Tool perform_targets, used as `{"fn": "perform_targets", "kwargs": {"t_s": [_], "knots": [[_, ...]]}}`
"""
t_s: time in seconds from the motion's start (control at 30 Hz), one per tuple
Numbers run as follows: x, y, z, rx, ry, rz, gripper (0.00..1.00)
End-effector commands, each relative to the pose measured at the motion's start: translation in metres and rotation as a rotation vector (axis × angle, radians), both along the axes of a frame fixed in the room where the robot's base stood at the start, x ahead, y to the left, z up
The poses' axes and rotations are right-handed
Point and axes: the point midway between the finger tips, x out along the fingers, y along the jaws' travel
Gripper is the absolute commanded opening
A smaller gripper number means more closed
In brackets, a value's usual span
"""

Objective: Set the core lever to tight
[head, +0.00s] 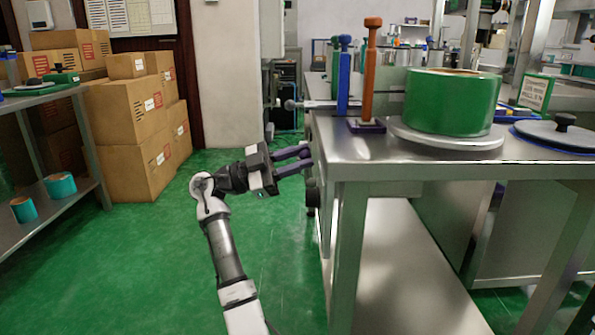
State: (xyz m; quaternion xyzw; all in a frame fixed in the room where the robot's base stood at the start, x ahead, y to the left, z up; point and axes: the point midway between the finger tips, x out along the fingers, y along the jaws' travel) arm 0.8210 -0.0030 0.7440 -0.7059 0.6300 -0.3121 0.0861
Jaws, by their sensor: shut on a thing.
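My gripper (309,158) reaches from the left to the left edge of the steel table (450,163), just below the top. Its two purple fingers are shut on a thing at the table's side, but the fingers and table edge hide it. I cannot tell whether it is the core lever or how the lever is set. A grey rod with a round knob (290,104) sticks out left from the tabletop, above my gripper and apart from it. A large green roll (451,103) sits on a round grey plate (445,137) on the table.
A blue post (343,80) and an orange post (369,75) stand upright at the table's left end. A dark lid with a knob (560,134) lies on the right. Cardboard boxes (130,125) and a shelf (45,98) are at left. Green floor (140,250) is clear between.

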Motion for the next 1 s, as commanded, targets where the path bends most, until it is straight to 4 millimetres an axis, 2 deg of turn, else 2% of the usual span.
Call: {"fn": "perform_targets", "kwargs": {"t_s": [0.63, 0.67, 0.8, 1.0], "knots": [[0.0059, 0.0014, -0.0016, 0.001, -0.052, 0.005, 0.0], [0.0059, 0.0014, -0.0016, 0.001, -0.051, 0.004, 0.26], [0.0056, 0.001, -0.0011, 0.0, -0.052, 0.003, 0.45], [0.0053, 0.0005, -0.0004, 0.001, -0.052, 0.002, 0.46]]}}
